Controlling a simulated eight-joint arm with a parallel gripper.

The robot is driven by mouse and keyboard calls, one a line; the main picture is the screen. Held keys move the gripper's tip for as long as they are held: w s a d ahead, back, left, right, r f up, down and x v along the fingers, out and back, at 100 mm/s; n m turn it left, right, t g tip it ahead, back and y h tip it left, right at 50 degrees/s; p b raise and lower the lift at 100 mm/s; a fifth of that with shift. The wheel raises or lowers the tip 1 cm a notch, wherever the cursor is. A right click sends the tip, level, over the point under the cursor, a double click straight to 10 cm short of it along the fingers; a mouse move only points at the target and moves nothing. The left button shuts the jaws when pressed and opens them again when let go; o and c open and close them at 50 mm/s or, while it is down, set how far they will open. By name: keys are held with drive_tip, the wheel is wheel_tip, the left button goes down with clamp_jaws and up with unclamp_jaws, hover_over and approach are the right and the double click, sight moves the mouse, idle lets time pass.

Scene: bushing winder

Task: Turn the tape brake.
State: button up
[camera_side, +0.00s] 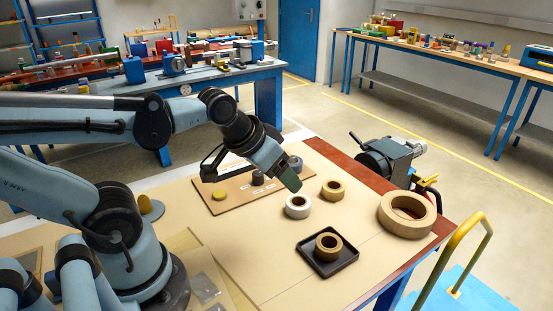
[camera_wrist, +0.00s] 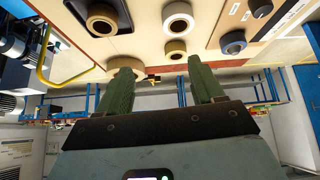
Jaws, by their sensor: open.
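A brown board (camera_side: 236,200) lies on the bench, with a dark round knob (camera_side: 258,178) beside small white labels and a yellow disc (camera_side: 219,195). No legible label marks the tape brake, so I cannot tell which part it is. The dark knob also shows at the top right of the wrist view (camera_wrist: 261,8). A grey roll (camera_wrist: 232,42) sits at the board's end. My gripper (camera_side: 292,184) hangs above the bench, close to the white roll (camera_side: 297,206) in the side picture. In the wrist view, its two green fingers (camera_wrist: 160,68) stand apart with nothing between them.
A brown roll (camera_side: 333,190) stands right of the white roll. A black tray (camera_side: 346,262) holds another brown roll (camera_side: 328,245). A large tan ring (camera_side: 385,220) lies near the bench's right corner. A grey machine (camera_side: 392,158) stands beyond the red edge. The bench's front middle is clear.

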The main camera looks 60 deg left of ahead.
drive_tip(key=w+a+n+g, duration=0.1)
drive_tip(key=a+n, duration=0.2)
drive_tip(key=n, duration=0.1)
drive_tip(key=w+a+r+n+g, duration=0.1)
drive_tip(key=a+n, duration=0.2)
drive_tip(key=n, duration=0.1)
drive_tip(key=w+a+n+g, duration=0.1)
drive_tip(key=w+a+n, duration=0.1)
drive_tip(key=n, duration=0.3)
drive_tip(key=shift+a+r+g+y, duration=0.15)
drive_tip(key=shift+a+g+y, duration=0.25)
drive_tip(key=shift+a, duration=0.25)
drive_tip(key=shift+c, duration=0.2)
drive_tip(key=n+g, duration=0.3)
drive_tip(key=n, duration=0.8)
approach(258, 173)
drive_tip(key=shift+h, duration=0.4)
drive_tip(key=f, duration=0.9)
drive_tip(key=shift+a+f, duration=0.25)
drive_tip(key=shift+a, duration=0.1)
drive_tip(key=c, duration=1)
drive_tip(key=shift+c, duration=0.2)
